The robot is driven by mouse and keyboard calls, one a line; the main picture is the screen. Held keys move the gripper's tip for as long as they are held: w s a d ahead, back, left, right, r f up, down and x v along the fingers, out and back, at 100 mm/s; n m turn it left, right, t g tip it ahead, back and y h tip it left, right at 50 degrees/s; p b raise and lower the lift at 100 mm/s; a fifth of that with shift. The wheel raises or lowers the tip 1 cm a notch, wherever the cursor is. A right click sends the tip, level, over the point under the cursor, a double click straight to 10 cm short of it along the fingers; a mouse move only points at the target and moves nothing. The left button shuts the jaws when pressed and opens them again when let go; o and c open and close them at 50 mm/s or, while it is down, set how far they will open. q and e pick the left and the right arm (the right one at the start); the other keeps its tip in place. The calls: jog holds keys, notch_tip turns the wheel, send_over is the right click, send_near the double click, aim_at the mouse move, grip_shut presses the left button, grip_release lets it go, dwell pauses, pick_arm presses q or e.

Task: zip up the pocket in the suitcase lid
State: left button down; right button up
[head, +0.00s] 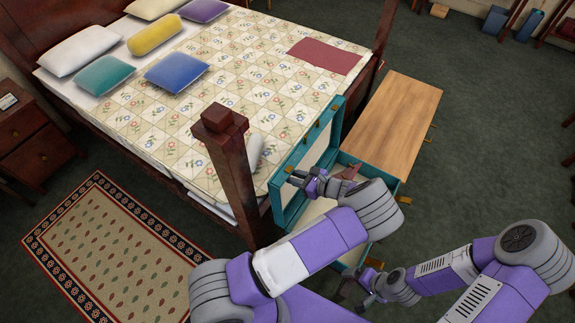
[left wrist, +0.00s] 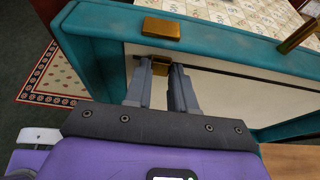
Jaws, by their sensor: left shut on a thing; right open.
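The teal suitcase (head: 396,180) lies open beside the bed, with its lid (head: 279,196) standing up. The pocket is a pale panel (head: 318,132) inside the lid. In the left wrist view, the pale panel (left wrist: 225,92) has a dark line along its upper edge. My left gripper (head: 291,176) is at the lid's near end, its fingers (left wrist: 164,74) shut on a small brass zip pull (left wrist: 158,59) just below the lid's rim. My right gripper (head: 356,290) is open and empty, low near the suitcase's near side. My left arm hides much of the suitcase base.
A brass catch (left wrist: 161,28) sits on the lid's rim. A wooden bedpost (head: 234,170) stands close left of the lid, with the bed (head: 200,110) behind. A wooden-topped bench (head: 398,112) stands beyond the suitcase. Carpet is open to the right.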

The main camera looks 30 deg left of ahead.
pick_arm(q)
jog(key=shift+s, duration=0.2)
jog(key=c, duration=0.9)
grip_release()
jog(key=shift+s, duration=0.1)
jog(key=shift+d, duration=0.1)
jog(key=v, duration=0.7)
jog(key=shift+d+r, duration=0.1)
jog(key=shift+d, duration=0.1)
